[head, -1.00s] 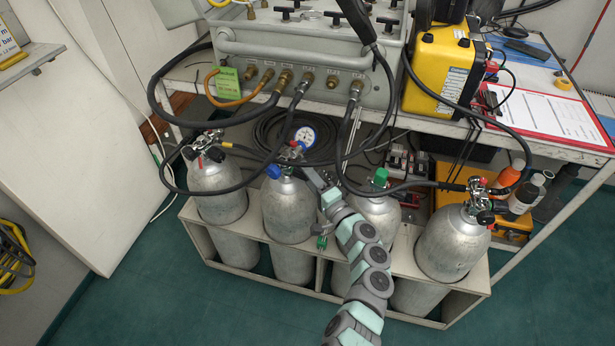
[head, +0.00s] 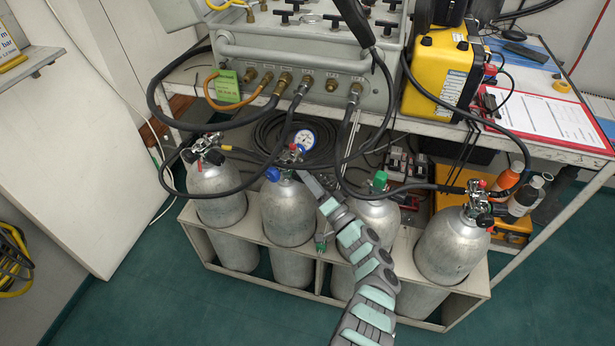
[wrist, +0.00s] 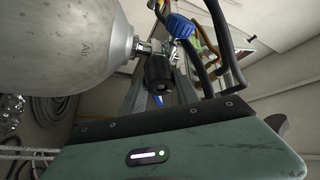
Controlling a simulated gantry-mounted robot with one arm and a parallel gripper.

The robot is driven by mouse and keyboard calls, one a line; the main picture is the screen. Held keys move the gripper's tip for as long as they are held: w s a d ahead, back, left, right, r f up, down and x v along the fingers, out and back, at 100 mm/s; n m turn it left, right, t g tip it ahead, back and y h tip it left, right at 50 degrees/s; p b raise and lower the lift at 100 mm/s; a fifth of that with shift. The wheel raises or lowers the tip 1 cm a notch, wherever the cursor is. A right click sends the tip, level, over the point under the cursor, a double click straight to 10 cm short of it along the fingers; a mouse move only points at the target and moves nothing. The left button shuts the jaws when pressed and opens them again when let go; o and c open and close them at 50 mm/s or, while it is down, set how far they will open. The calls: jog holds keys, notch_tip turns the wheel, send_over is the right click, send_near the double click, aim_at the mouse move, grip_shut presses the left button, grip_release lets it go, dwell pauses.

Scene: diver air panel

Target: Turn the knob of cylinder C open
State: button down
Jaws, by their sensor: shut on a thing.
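Several silver cylinders stand in a rack. I cannot read which one is marked C. My gripper (head: 301,176) is at the valve of the second cylinder from the left (head: 288,212). In the wrist view, its fingers (wrist: 160,92) are shut on a black knob (wrist: 159,72) that sticks out from the valve beside the cylinder's top (wrist: 70,45). A blue handwheel (wrist: 180,26) sits next to this knob, and it also shows in the head view (head: 272,173). The head view does not show the black knob clearly; my gripper covers it.
The third cylinder (head: 375,225) has a green fitting (head: 380,178), close beside my arm. Black hoses run from the valves to the grey panel (head: 300,75). A round gauge (head: 304,139) is just behind my gripper. The green floor in front of the rack (head: 180,310) is clear.

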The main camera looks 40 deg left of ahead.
dwell(0.3)
jog(key=c, duration=0.9)
grip_release()
jog(key=shift+d, duration=0.35)
jog(key=p+v, duration=0.2)
jog(key=v, duration=0.8)
jog(key=shift+s+f, duration=0.1)
jog(key=shift+s, duration=0.05)
